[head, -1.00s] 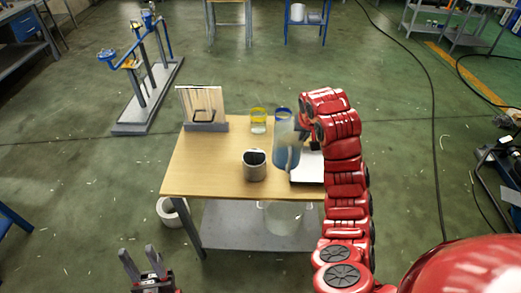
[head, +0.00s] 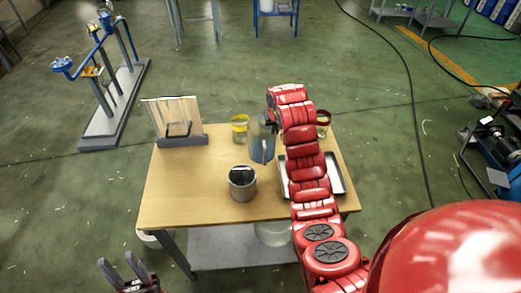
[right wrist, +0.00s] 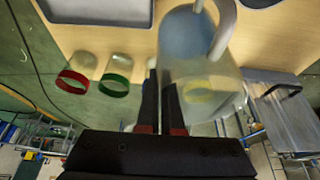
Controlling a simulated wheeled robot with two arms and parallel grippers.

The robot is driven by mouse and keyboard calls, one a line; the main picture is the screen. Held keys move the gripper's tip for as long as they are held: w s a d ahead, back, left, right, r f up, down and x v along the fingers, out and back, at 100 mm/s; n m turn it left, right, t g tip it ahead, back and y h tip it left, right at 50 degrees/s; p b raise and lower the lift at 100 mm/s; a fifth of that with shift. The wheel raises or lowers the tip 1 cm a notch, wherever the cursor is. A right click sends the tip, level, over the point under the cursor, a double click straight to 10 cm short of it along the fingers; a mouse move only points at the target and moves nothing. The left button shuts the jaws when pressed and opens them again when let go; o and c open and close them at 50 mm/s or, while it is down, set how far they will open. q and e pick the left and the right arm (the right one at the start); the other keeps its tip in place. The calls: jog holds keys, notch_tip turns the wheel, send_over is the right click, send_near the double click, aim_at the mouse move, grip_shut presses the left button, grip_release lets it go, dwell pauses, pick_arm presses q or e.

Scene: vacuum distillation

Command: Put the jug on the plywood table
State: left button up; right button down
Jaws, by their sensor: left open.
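The jug (head: 262,142) is clear with blue-tinted contents. It is at the fingers of my right gripper (head: 271,118), over the back middle of the wood-topped table (head: 190,195). In the right wrist view, the jug (right wrist: 197,45) fills the upper middle with its pale handle (right wrist: 222,25). The right fingers (right wrist: 160,105) are close together at the jug's wall and appear shut on it. I cannot tell whether its base touches the tabletop. My left gripper (head: 123,268) is open and empty, in front of the table's left side.
A yellow-rimmed beaker (head: 239,130) stands just left of the jug, a red-rimmed one (head: 323,121) to its right. A grey cup (head: 242,184) stands in front, a metal tray (head: 336,175) lies right, partly hidden by my arm. A grey rack (head: 180,138) holds upright panels. The front left tabletop is clear.

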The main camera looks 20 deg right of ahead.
jog(key=f+p, duration=0.3)
jog(key=f, duration=0.4)
jog(key=shift+s+f, duration=0.15)
jog(key=shift+s, duration=0.05)
jog(key=shift+f, duration=0.2)
jog(key=c, duration=1.1)
grip_release()
jog(key=shift+r, duration=0.1)
